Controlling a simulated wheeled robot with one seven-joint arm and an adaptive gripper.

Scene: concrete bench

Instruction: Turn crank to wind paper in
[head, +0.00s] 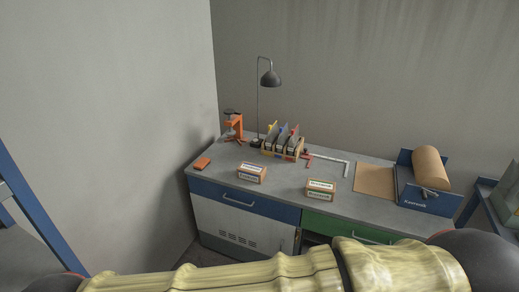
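A roll of brown paper (430,168) sits in a blue dispenser (430,203) at the right end of the bench. A small dark part with a light tip (427,192), which may be the crank, shows at the front below the roll. A flat brown sheet of paper (374,181) lies on the bench to the left of the dispenser. I cannot tell whether it joins the roll. My arm crosses the bottom of the view, in front of the bench. My gripper is not clearly seen.
The grey bench top (285,182) bears two small boxes (252,172) (320,189), an orange block (202,163), an orange clamp-like tool (235,124), a file rack (284,143), a metal square (335,162) and a black lamp (269,78). A blue-framed shelf (492,198) stands at right.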

